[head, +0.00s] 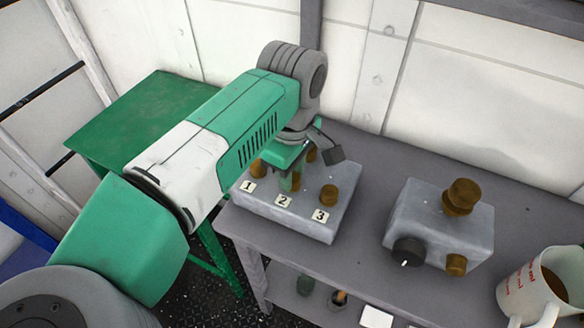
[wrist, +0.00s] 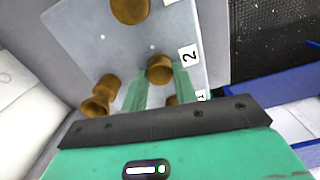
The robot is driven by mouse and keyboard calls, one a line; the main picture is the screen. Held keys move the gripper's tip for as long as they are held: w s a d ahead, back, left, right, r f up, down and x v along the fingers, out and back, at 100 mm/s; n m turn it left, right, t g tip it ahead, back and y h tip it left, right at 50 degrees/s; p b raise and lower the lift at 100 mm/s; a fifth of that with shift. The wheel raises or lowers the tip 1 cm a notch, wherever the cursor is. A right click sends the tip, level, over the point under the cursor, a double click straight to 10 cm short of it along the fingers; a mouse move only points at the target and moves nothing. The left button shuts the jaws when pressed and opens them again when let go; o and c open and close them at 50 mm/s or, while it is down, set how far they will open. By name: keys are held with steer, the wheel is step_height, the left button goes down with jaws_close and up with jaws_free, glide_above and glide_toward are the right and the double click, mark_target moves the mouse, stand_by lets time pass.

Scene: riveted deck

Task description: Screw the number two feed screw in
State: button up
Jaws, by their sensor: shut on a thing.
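A grey block (head: 285,217) on the bench carries brass screws beside plates marked 1, 2 and 3. My gripper (head: 290,184) points down over the block at plate 2. The number two feed screw (wrist: 160,69) has a brass knob, seen between my green fingers in the wrist view, next to plate 2 (wrist: 188,55). My gripper is shut on this knob. In the head view the fingers mostly hide it. Its thread and depth in the block cannot be seen.
The number one screw (head: 258,168) and number three screw (head: 328,195) stand close on either side. Another brass piece (wrist: 100,95) is behind. To the right are a grey box (head: 425,220) with knobs and a mug (head: 525,290). A green table (head: 150,110) stands left.

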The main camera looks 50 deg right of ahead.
steer(key=m, duration=0.4)
steer(key=shift+r+m, duration=0.1)
steer(key=shift+m, duration=0.6)
steer(key=o, duration=1)
steer(key=shift+c, duration=0.2)
step_height(320, 180, up, 8)
steer(key=shift+f, duration=0.15)
